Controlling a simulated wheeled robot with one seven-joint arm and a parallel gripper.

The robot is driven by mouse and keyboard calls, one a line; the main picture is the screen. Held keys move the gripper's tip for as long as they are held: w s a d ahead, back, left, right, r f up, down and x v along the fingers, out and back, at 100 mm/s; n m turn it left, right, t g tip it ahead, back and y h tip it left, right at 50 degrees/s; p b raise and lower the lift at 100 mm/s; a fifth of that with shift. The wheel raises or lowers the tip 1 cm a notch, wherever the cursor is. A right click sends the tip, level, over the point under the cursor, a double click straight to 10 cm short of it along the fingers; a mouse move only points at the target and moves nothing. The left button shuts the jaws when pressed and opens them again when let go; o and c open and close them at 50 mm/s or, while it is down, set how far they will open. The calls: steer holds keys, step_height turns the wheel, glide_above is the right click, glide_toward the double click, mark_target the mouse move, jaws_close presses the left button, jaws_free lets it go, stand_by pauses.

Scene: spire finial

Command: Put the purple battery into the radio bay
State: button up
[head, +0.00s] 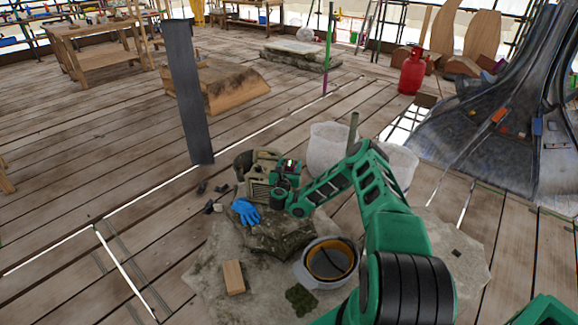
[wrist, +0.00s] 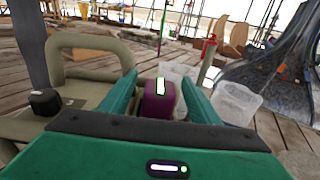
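The purple battery (wrist: 158,108) shows in the wrist view between the two green fingers of my gripper (wrist: 160,88). A narrow gap seems to show on each side of it, so the fingers look open around it. Its lower part is hidden behind the gripper body. The beige radio (head: 259,181) stands at the middle in the head view, with my gripper (head: 287,178) over its right side. Its handle and casing (wrist: 85,62) fill the left of the wrist view. The inside of the radio bay is hidden, and I cannot tell whether the battery touches it.
A blue glove (head: 245,211) lies in front of the radio. A bucket (head: 330,262), a wooden block (head: 233,277) and a green clump (head: 301,299) are nearer. Whitish containers (head: 328,148) stand behind my arm. A dark post (head: 188,90) rises behind left. Planks farther left are mostly clear.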

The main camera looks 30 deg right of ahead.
steer(key=shift+a, duration=0.1)
steer(key=shift+s+a, duration=0.35)
steer(key=shift+a, duration=0.05)
steer(key=v, duration=0.9)
steer(key=shift+s, duration=0.25)
steer(key=shift+a, duration=0.1)
